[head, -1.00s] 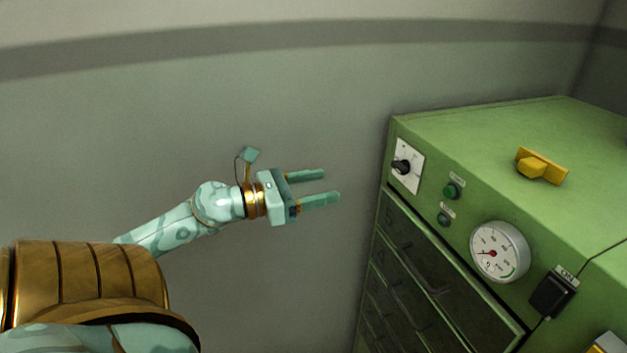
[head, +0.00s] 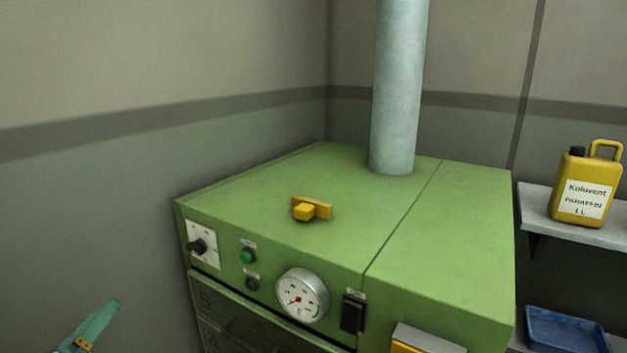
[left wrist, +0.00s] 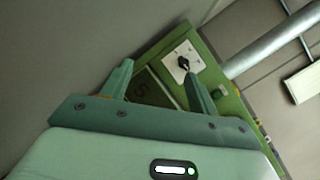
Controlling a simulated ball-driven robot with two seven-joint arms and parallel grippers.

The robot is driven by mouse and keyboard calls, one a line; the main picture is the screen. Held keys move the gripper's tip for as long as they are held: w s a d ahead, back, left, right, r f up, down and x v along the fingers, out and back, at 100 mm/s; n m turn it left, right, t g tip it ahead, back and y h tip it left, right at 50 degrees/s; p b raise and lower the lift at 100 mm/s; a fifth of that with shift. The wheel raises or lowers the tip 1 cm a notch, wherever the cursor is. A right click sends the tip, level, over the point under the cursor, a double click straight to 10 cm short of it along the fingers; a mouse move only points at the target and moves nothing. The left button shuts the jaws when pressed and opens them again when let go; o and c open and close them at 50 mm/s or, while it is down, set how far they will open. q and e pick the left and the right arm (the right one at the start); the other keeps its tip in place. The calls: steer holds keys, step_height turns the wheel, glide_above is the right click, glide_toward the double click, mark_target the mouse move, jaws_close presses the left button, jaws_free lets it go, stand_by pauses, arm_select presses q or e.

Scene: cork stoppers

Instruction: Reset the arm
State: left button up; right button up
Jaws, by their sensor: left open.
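My left gripper (head: 95,325) shows only in part at the bottom left corner of the head view, where a teal finger points up and right. The rest of that arm is out of the frame. In the left wrist view the gripper (left wrist: 158,72) has its two fingers spread apart with nothing between them. It is apart from the green cabinet (head: 420,240), to the left of its front. Beyond the fingers the wrist view shows the cabinet's dark drawer front and black knob (left wrist: 184,63). My right gripper is in neither view.
A yellow block-like piece (head: 311,209) sits on the cabinet top. A grey pipe (head: 397,90) rises behind it. The front carries a gauge (head: 302,296) and a black switch (head: 352,314). At right are a yellow canister (head: 584,185) on a shelf and a blue tray (head: 566,325).

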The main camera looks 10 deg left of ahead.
arm_select(q)
steer(key=s+d+f+n+g+y, duration=0.2)
steer(key=s+d+f+n+g, duration=0.4)
steer(key=f+n, duration=0.35)
steer(key=s+d+f+n+g+y, duration=0.3)
steer(key=s+d+f+n+g, duration=0.25)
steer(key=f+n, duration=0.4)
steer(key=s+d+f+n+g+h+b, duration=0.1)
steer(key=d+f+g+h, duration=0.1)
steer(key=f, duration=0.9)
steer(key=s+d+f+n+g+h, duration=0.1)
steer(key=s+d+f+g, duration=0.1)
steer(key=f, duration=0.9)
steer(key=s+f+n+g+h+b, duration=0.1)
steer(key=s+f+n+g+h, duration=0.1)
steer(key=s+f, duration=1.9)
steer(key=shift+s+d+f+n+g+b, duration=0.3)
steer(key=shift+d+f+n+g+b, duration=0.1)
steer(key=shift+d+f+n+g, duration=0.15)
steer(key=shift+a, duration=0.1)
